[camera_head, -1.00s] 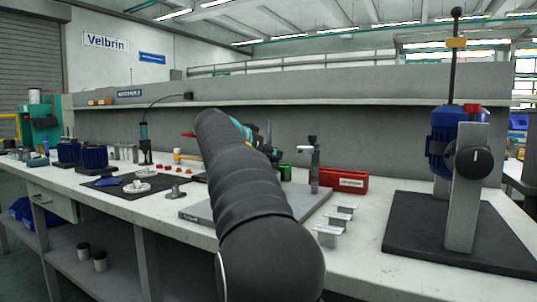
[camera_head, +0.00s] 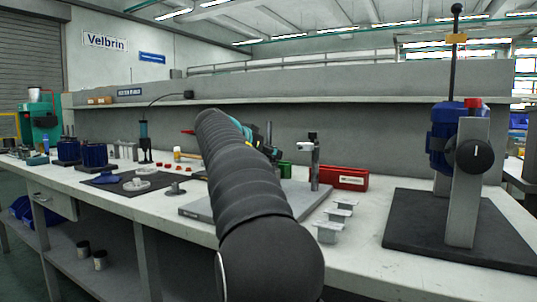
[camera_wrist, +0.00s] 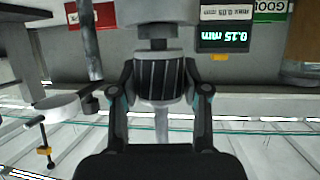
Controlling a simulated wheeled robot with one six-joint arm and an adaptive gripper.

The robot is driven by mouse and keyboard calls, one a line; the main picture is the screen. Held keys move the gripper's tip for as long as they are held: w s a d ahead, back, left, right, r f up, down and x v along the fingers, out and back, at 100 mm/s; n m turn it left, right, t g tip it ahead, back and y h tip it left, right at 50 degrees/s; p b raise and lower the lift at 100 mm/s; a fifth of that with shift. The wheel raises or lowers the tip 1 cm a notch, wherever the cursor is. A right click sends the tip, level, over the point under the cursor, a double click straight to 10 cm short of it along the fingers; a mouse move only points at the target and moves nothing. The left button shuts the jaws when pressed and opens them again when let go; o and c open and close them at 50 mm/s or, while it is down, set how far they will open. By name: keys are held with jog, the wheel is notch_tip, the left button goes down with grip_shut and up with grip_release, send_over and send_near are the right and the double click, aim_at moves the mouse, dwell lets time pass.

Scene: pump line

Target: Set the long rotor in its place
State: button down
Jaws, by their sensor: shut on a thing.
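In the wrist view, which is upside down, my gripper (camera_wrist: 160,88) is shut on the long rotor (camera_wrist: 160,72). The rotor has a dark ribbed core and a pale shaft, and the two fingers press it from both sides. A wide light-grey round part (camera_wrist: 158,12) lies in line with the shaft at the top of the picture; I cannot tell whether it touches the rotor. In the head view my arm hides the rotor and most of the gripper. The rotor's place cannot be made out clearly.
A grey plate (camera_head: 196,211) lies under my arm on the bench. A slim post (camera_head: 315,166) and a red box (camera_head: 345,177) stand just right. Several small metal blocks (camera_head: 328,232) sit in front. A blue pump on a stand (camera_head: 447,135) is far right. A digital readout (camera_wrist: 223,38) shows 0.15 mm.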

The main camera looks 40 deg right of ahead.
jog(key=shift+f+b, duration=1.2)
jog(key=shift+b, duration=0.05)
jog(key=shift+r, duration=0.1)
jog(key=c, duration=0.7)
grip_release()
jog(key=o, duration=0.5)
jog(key=shift+c, duration=0.2)
jog(key=shift+r+p, duration=2.1)
jog(key=shift+r, duration=0.35)
